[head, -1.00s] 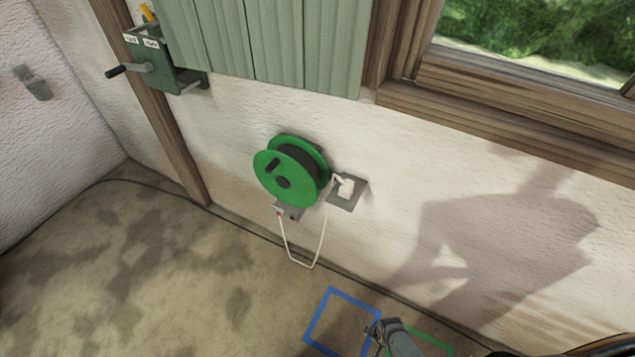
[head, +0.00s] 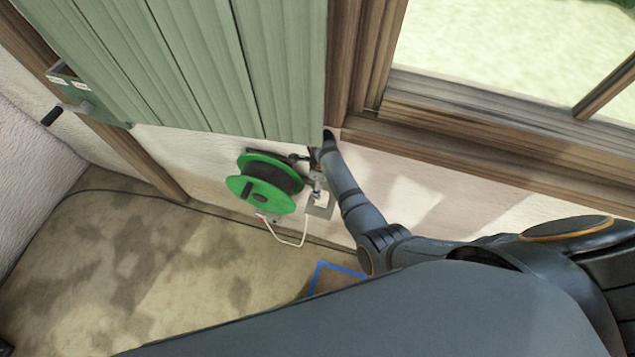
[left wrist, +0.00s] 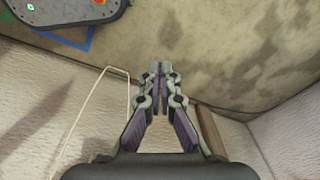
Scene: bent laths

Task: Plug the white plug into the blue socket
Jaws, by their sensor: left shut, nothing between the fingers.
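A white plug (head: 320,200) sits at a grey wall plate (head: 321,211) just right of the green reel in the head view. A white cable (head: 303,233) hangs in a loop from the reel's foot to the plate; it also shows at the left in the left wrist view (left wrist: 82,112). My left gripper (head: 317,183) is low at the wall, just above the plug; I cannot tell whether it touches it. In the left wrist view its fingers (left wrist: 160,75) point towards the floor, shut and empty. I see no blue socket. My right gripper is out of view.
The green reel (head: 252,189) is close left of my left gripper. Green boards (head: 230,65) and the window sill (head: 450,165) lie above. A crank box (head: 90,98) is at the upper left. A blue outline (head: 318,274) marks the floor.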

